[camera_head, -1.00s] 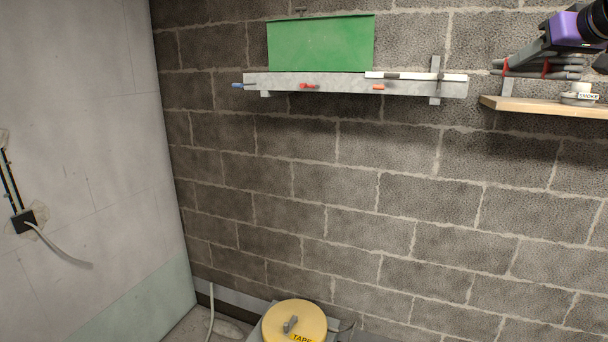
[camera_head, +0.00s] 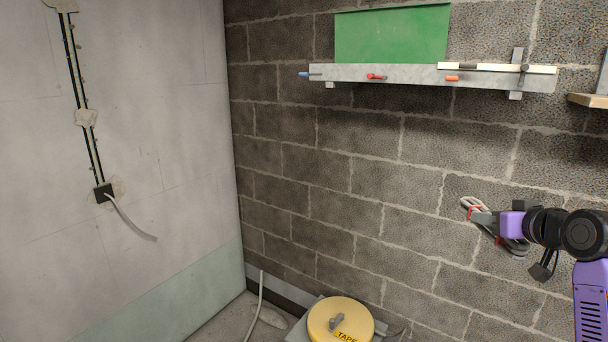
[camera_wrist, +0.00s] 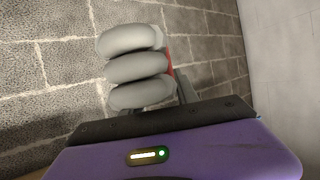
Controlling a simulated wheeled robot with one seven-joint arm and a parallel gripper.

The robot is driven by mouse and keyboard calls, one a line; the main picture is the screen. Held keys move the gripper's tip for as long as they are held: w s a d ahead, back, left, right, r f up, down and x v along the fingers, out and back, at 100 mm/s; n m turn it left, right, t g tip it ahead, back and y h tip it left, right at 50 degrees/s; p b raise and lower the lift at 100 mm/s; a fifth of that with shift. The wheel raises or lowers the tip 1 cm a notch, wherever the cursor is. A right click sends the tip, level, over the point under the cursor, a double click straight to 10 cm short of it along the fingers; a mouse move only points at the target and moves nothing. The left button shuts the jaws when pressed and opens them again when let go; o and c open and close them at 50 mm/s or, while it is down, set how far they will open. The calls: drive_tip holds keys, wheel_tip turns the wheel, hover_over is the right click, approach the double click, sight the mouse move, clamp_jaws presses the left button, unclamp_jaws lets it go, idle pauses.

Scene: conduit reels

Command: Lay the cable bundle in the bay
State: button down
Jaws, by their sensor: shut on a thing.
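The cable bundle (camera_head: 515,246) is a coil of grey strands with red ties. My gripper (camera_head: 484,216) is shut on it and holds it in the air before the block wall, at the right of the head view. In the wrist view several thick grey strands of the bundle (camera_wrist: 138,68) stick out past the jaws, with a red tie beside them. The fingertips are mostly hidden there. A grey metal shelf (camera_head: 420,76) on the wall, above and left of my gripper, carries blue, red and orange pegs. No place is clearly marked as the bay.
A green panel (camera_head: 392,34) stands behind the metal shelf, and a black-and-white bar (camera_head: 497,67) lies at its right. A wooden shelf (camera_head: 590,101) shows at the right edge. A yellow tape reel (camera_head: 340,321) sits low. A cable (camera_head: 130,218) hangs from a left-wall box.

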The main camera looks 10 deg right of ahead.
drive_tip(key=s+a+f+b, duration=0.1)
drive_tip(key=s+a+f, duration=0.2)
drive_tip(key=a+f, duration=0.8)
drive_tip(key=s+a+f+b, duration=0.15)
drive_tip(key=a+f, duration=0.45)
drive_tip(key=f, duration=0.8)
drive_tip(key=s+a+f+n+y, duration=0.1)
drive_tip(key=s+a+f, duration=0.5)
drive_tip(key=a+f, duration=0.3)
drive_tip(key=s+a+f+n+y+b, duration=0.1)
drive_tip(key=s+a+f+y, duration=0.1)
drive_tip(key=s+a+f, duration=0.5)
drive_tip(key=shift+a+f+n+t, duration=0.3)
drive_tip(key=shift+a+f+n, duration=0.1)
drive_tip(key=shift+a+f, duration=0.75)
